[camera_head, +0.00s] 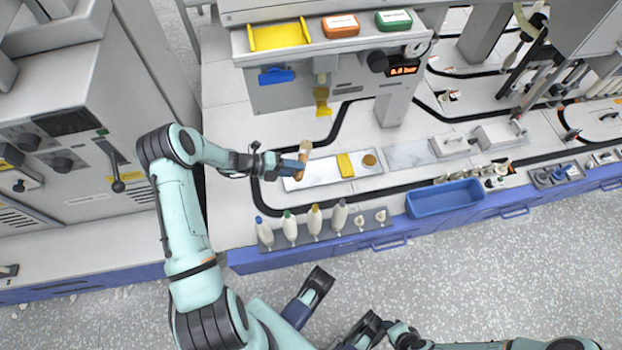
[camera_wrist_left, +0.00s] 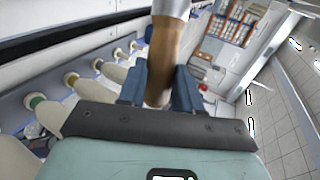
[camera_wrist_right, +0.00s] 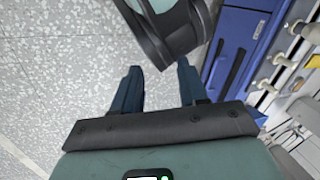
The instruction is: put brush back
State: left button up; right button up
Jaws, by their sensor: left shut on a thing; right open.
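The brush (camera_head: 305,147) has a brown handle and a pale upper end. My left gripper (camera_head: 300,171) is shut on its handle and holds it roughly upright at the left end of a shallow white tray (camera_head: 322,172). I cannot tell whether the brush touches the tray. In the left wrist view, the brown handle (camera_wrist_left: 166,55) stands between the two blue fingers, with a grey-white part at the top edge. The brush's far end is outside that view. My right gripper (camera_wrist_right: 159,68) is open and empty over the speckled floor, close to one of my own arm links.
A rack (camera_head: 340,232) with several bottles stands at the bench's front edge. A yellow block (camera_head: 345,165) and a round brown piece (camera_head: 369,160) lie on the tray. A blue bin (camera_head: 445,198) is to the right. A yellow part (camera_head: 322,98) hangs from the cabinet behind.

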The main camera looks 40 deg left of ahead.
jog(key=w+d+f+t+b, duration=0.2)
jog(key=w+d+f+b, duration=0.1)
jog(key=w+f, duration=0.15)
pick_arm(q)
notch_tip(320, 180, down, 15)
jog(key=shift+s+f+b, duration=0.1)
jog(key=shift+b, duration=0.65)
notch_tip(320, 180, down, 3)
jog(key=shift+f+b, duration=0.2)
jog(key=shift+b, duration=0.4)
jog(key=shift+f, duration=0.3)
pick_arm(e)
jog(key=s+f, duration=0.1)
jog(key=s+f+g, duration=0.2)
jog(key=s+f, duration=0.1)
jog(key=shift+d+m+h, duration=0.3)
jog(key=shift+h, duration=0.1)
jog(key=shift+f, duration=0.1)
pick_arm(q)
jog(key=shift+f, duration=0.15)
jog(key=o, duration=1)
jog(key=shift+o, duration=0.2)
pick_arm(e)
jog(key=shift+s+f, duration=0.1)
jog(key=shift+s, duration=0.15)
